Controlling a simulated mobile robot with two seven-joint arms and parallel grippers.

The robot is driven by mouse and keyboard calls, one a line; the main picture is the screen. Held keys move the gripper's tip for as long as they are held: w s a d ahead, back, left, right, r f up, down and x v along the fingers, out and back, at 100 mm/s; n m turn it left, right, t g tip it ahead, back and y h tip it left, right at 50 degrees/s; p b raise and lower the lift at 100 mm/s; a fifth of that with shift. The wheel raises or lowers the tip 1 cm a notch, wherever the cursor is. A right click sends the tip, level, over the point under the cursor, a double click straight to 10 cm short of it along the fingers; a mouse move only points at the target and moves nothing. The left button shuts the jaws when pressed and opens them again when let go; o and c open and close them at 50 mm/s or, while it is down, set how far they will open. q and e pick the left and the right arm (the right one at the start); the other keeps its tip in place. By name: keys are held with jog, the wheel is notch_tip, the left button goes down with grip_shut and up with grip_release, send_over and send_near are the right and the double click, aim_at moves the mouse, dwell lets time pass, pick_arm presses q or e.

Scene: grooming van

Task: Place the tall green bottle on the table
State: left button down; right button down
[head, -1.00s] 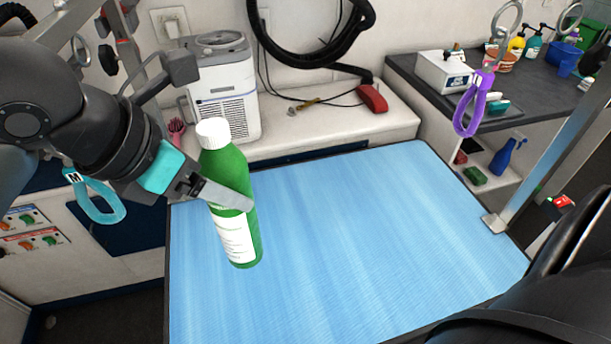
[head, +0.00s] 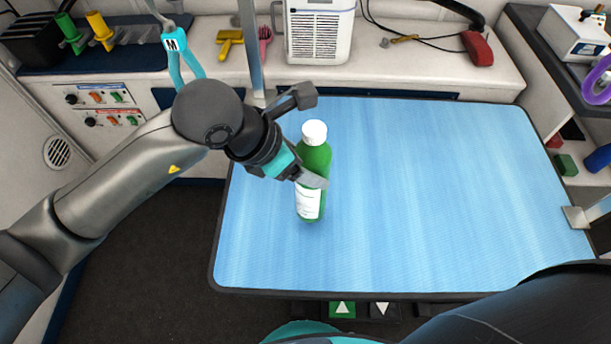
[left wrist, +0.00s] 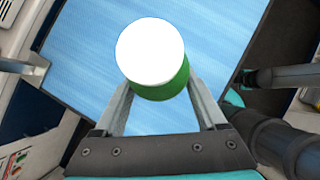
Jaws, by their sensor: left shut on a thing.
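The tall green bottle (head: 316,160) has a white cap and a white label and stands upright over the left part of the blue-topped table (head: 430,200). My left gripper (head: 312,178) is shut on the bottle's middle from the left. I cannot tell whether the bottle's base touches the table top. In the left wrist view the bottle's white cap (left wrist: 150,52) hides most of its body, with a finger on each side. My right gripper is not in view.
A white bench behind the table holds a white appliance (head: 319,32) and a red tool (head: 477,48). A metal post (head: 250,45) rises behind the table's left end. The table's middle and right are clear. Part of my own body covers the lower right.

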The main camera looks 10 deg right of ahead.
pick_arm(q)
jog(key=shift+f, duration=1.9)
jog(key=shift+f+b, duration=0.1)
jog(key=shift+b, duration=0.3)
grip_release()
jog(key=p+v, duration=0.1)
jog(key=v, duration=1.1)
jog(key=shift+p, duration=0.3)
